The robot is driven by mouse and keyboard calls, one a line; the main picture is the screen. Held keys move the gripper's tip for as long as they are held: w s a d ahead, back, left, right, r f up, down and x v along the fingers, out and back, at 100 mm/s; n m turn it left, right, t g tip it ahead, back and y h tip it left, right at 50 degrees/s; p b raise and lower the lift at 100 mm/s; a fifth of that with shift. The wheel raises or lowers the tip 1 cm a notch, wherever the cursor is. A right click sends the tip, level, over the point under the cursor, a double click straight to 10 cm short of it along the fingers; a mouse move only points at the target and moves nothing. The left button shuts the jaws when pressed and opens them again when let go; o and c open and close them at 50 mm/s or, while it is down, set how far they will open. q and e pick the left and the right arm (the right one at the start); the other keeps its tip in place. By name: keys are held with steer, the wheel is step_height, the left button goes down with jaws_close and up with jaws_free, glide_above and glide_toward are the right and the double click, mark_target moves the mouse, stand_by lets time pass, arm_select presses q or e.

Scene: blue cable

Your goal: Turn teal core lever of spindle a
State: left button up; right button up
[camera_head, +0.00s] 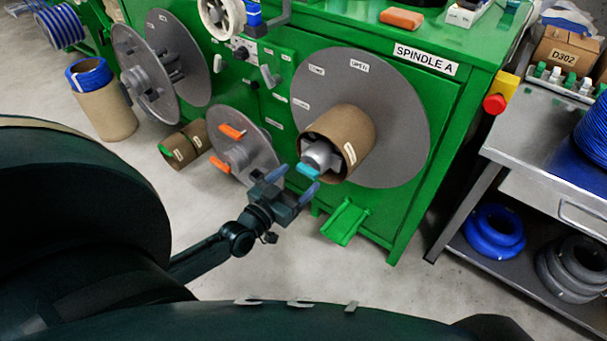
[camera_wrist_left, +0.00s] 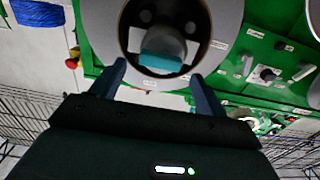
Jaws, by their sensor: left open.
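Spindle A carries a grey disc (camera_head: 395,115) on the green machine, with a brown cardboard core (camera_head: 347,130) on its hub. The teal core lever (camera_head: 308,172) sticks out at the front of the hub, inside the core's mouth. In the left wrist view the teal lever (camera_wrist_left: 162,52) lies roughly crosswise inside the core. My left gripper (camera_head: 292,184) is open and empty, just left of and below the lever. In the left wrist view its two fingers (camera_wrist_left: 160,88) stand apart, one to each side below the lever, with no contact visible. My right gripper is not seen.
A smaller disc with orange levers (camera_head: 232,131) stands left of my gripper. A green foot pedal (camera_head: 345,222) juts out below the core. A red stop button (camera_head: 494,103) and a metal cart (camera_head: 545,160) are at right. Floor in front is free.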

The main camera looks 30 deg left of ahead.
mark_target(305, 172)
arm_select(q)
steer(key=shift+w+d, duration=0.1)
steer(key=shift+w, duration=1.6)
steer(key=c, duration=1)
